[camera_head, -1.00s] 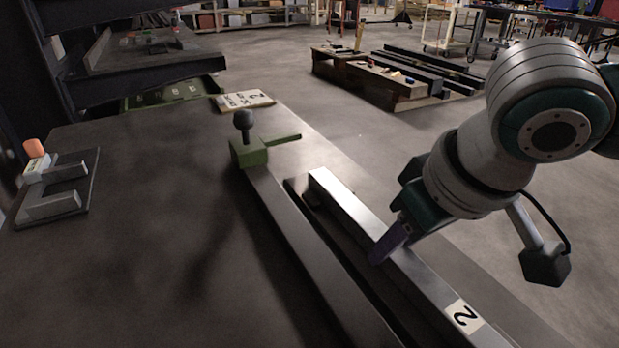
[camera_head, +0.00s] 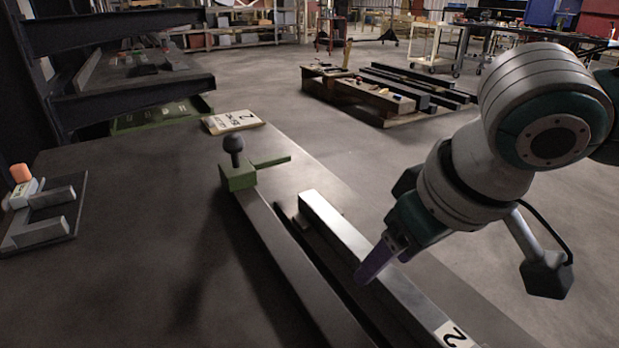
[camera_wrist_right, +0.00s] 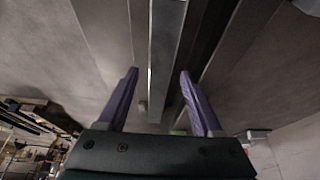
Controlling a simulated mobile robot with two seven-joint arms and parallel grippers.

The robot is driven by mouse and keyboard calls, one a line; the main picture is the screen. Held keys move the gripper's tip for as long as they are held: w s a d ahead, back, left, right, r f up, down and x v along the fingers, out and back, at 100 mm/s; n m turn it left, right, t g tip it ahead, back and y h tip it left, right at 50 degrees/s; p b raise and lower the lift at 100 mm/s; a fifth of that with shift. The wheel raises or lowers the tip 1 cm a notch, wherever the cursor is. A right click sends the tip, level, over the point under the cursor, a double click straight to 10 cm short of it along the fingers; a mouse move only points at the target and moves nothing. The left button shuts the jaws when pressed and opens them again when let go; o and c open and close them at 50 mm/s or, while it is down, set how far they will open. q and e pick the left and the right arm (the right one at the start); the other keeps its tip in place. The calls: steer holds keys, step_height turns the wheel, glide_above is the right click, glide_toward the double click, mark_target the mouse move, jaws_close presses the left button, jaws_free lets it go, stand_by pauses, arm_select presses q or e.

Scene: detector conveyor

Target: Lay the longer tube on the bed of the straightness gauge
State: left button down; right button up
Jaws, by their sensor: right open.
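A long, bright square metal tube (camera_head: 345,232), tagged "2" near its front end, lies along the table's right side in the head view. To its left runs a long dark bar (camera_head: 290,265) with a green block and black knob (camera_head: 235,170) at its far end; it looks like part of the gauge. My right gripper (camera_head: 368,268) is at the bright tube, its purple fingers overlapping it. In the right wrist view, the open fingers (camera_wrist_right: 160,92) stand on either side of a bright bar (camera_wrist_right: 164,50); contact cannot be told. My left gripper is out of view.
A small fixture with grey blocks and an orange knob (camera_head: 20,173) is at the table's left. A printed "2" card (camera_head: 232,122) lies at the far edge, by a green tray (camera_head: 160,115). A dark shelf upright stands at the left. The table's middle is bare.

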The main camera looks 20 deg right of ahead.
arm_select(q)
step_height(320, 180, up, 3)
steer(key=p, duration=0.2)
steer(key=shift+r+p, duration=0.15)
steer(key=shift+p, duration=0.25)
arm_select(e)
steer(key=v, duration=1)
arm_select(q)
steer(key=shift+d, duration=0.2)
arm_select(e)
steer(key=s+a+f, duration=0.1)
steer(key=a, duration=0.1)
steer(key=s+a+f+n+y, duration=0.1)
steer(key=a, duration=0.2)
steer(key=s+a+f+n+y, duration=0.1)
steer(key=s+a, duration=0.1)
steer(key=shift+a+f, duration=0.2)
steer(key=shift+a, duration=0.15)
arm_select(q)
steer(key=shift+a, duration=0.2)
arm_select(e)
steer(key=s+d+f, duration=0.1)
steer(key=s, duration=0.1)
steer(key=s+d+f+h, duration=0.1)
steer(key=s, duration=0.2)
steer(key=s+d+f+m+g+h, duration=0.1)
steer(key=s+d+f, duration=0.1)
steer(key=shift+s+d, duration=0.15)
steer(key=shift+s, duration=0.15)
